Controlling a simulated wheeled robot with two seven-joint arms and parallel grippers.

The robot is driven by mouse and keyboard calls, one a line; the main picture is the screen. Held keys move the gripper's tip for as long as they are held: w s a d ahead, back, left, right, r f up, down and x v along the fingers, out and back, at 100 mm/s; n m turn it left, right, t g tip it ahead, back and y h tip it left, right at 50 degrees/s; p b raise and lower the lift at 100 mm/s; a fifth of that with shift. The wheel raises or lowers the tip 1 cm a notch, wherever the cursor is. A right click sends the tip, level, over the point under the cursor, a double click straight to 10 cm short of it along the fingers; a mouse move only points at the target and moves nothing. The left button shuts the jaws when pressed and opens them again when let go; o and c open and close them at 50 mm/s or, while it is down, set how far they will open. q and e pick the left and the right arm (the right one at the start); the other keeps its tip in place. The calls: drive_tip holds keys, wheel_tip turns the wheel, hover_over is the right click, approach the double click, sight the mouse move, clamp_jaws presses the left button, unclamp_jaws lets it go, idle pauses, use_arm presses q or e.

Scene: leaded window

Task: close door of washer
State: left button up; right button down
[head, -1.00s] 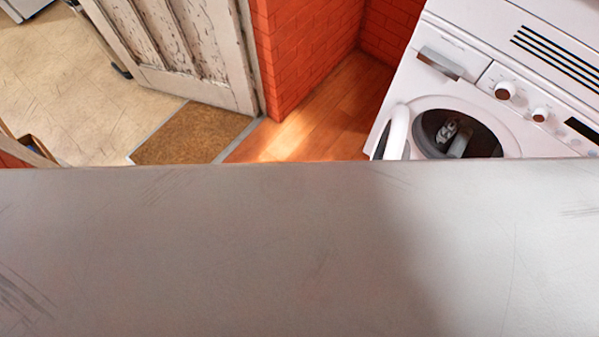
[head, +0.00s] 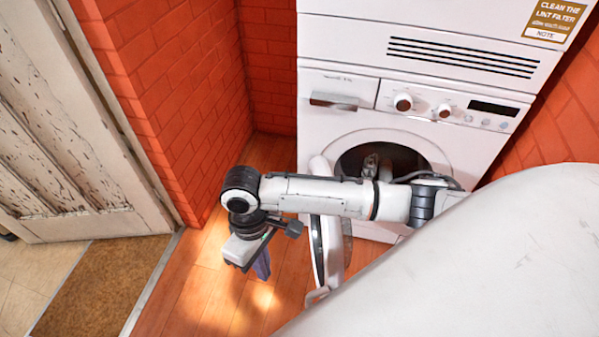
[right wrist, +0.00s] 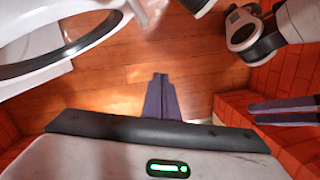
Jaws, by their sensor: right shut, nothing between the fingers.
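The white washer (head: 335,85) stands against the brick wall in the head view. Its round door (head: 333,245) is open, swung out to the left of the dark opening (head: 390,160), and partly hidden behind my right forearm. Something grey shows inside the drum. My right gripper (head: 262,265) is shut and empty, pointing down, to the left of the door and apart from it. In the right wrist view its fingers (right wrist: 161,97) are together over the floor, and the door rim (right wrist: 75,50) is at upper left. Two dark fingers at the right edge, seemingly my left gripper (right wrist: 285,112), show only in part.
A white unit with vents (head: 465,55) sits above the washer. A red brick wall (head: 180,90) is to the left, with a worn wooden door (head: 60,150) and brown mat (head: 100,285) beyond. Wooden floor (head: 205,290) lies free below the gripper.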

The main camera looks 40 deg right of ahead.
drive_tip(key=s+d+f+h+b, duration=0.1)
drive_tip(key=s+d+f+b, duration=0.2)
drive_tip(key=f, duration=0.6)
drive_tip(key=shift+s+d+f+g+h, duration=0.35)
drive_tip(key=shift+s+d, duration=0.65)
drive_tip(key=shift+d, duration=0.6)
